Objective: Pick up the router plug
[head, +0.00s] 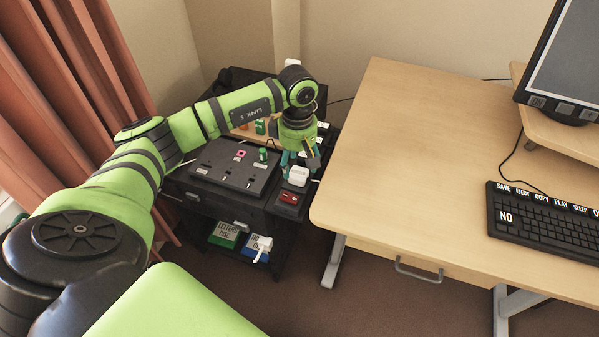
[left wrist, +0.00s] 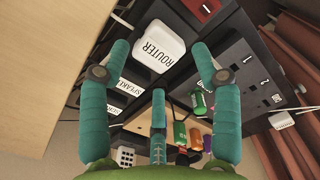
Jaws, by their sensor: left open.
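The router plug (head: 298,176) is a white block near the front right corner of the dark cabinet top, just below my left gripper (head: 301,156). In the left wrist view the plug (left wrist: 158,47) shows its ROUTER label, between the tips of the spread teal fingers. My left gripper is open and nothing is held in it. I cannot tell whether any finger touches the plug. My right gripper is in neither view.
A dark panel with sockets (head: 225,168) lies left of the plug, with a small green item (head: 263,155) on it. A red switch (head: 289,198) is just in front of the plug. The wooden desk (head: 400,150) stands close to the right. Boxes (head: 225,234) sit on the lower shelf.

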